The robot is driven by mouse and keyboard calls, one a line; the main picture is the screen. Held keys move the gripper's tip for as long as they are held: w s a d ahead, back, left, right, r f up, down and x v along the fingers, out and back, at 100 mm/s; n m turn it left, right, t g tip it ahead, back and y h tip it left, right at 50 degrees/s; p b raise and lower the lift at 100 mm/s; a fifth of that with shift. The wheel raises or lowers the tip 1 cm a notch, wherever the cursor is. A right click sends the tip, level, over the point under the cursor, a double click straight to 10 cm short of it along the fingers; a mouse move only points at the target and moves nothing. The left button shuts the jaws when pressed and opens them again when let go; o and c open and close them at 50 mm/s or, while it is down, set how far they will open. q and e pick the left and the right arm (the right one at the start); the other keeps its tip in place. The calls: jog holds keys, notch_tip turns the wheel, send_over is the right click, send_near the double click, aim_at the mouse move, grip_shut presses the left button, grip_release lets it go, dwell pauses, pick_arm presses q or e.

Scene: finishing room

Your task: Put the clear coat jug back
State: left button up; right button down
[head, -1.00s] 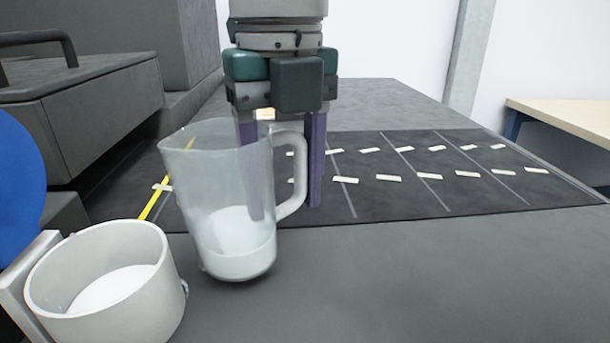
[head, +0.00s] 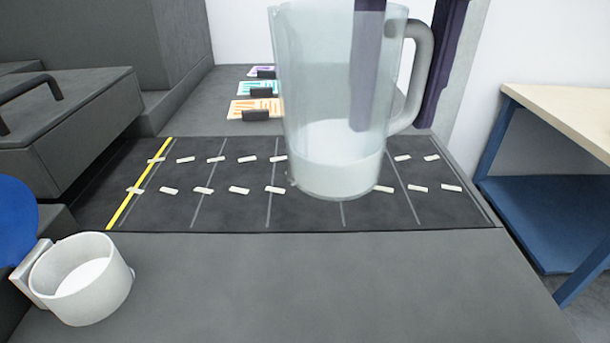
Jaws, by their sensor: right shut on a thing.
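The clear coat jug (head: 318,115) is a see-through jug with a handle on its right and a whitish liquid in the bottom. It is upright and looks held up in front of the dark marked mat (head: 235,212). My right gripper (head: 398,95) is shut on the jug, one purple finger showing through its wall and the other to the right of the handle. The gripper's upper part is out of the picture. My left gripper is not clearly seen.
A white cup (head: 112,285) with whitish contents is at the lower left, by a blue round part (head: 18,222). Coloured cards in dark clips (head: 255,108) stand behind the mat. A grey box with a handle (head: 70,125) is at left, a blue-framed table (head: 540,200) at right.

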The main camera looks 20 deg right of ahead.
notch_tip(320, 180, down, 19)
jog(key=b, duration=1.2)
jog(key=shift+a+f+b, duration=0.1)
jog(key=shift+f+b, duration=0.05)
jog(key=shift+b, duration=0.15)
jog(key=shift+f, duration=0.15)
jog(key=shift+c, duration=1)
grip_release()
jog(key=shift+r, duration=0.45)
notch_tip(320, 180, up, 12)
jog(key=shift+f, duration=0.25)
